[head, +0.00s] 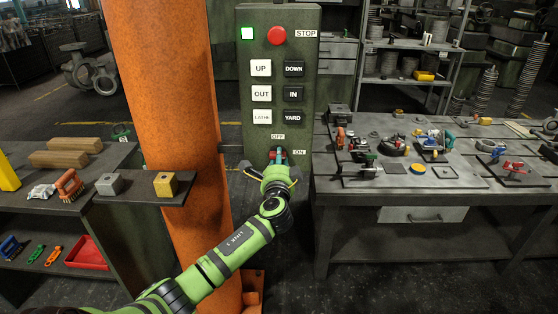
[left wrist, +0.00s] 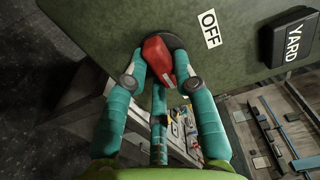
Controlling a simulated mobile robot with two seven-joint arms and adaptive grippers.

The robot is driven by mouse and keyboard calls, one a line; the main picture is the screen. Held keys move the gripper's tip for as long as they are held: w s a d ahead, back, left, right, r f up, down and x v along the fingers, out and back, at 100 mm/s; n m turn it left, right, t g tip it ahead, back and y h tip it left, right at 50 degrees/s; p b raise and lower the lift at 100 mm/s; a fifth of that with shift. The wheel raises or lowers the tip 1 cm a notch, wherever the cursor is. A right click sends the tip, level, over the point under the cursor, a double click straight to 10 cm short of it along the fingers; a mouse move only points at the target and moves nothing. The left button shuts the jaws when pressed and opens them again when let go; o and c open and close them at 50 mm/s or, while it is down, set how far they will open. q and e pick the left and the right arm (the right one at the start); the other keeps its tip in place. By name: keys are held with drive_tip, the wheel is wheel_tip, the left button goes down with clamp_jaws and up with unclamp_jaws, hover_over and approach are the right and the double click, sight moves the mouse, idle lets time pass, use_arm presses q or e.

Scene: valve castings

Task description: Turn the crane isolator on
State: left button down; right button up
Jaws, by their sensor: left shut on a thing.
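The crane isolator is a red handle on a dark round base, low on the green control panel (head: 312,80). In the head view, the red handle (head: 277,154) is mostly hidden by my left gripper (head: 277,162). The OFF label (head: 278,136) is above it and the ON label (head: 299,152) is to its right. In the left wrist view, the teal fingers of my left gripper (left wrist: 162,78) are shut around the red handle (left wrist: 157,57), with the OFF label (left wrist: 210,29) to its right. I cannot tell exactly which way the handle points. My right gripper is not in view.
Push buttons and a red STOP button (head: 277,36) are above the isolator. An orange column (head: 165,90) stands left of the panel. A workbench (head: 470,190) with valve parts is on the right; a dark shelf (head: 110,200) with blocks and tools is on the left.

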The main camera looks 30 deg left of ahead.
use_arm(q)
drive_tip(key=c, duration=1)
unclamp_jaws()
drive_tip(key=v, duration=1.2)
drive_tip(key=shift+a, duration=0.1)
drive_tip(key=shift+f, duration=0.1)
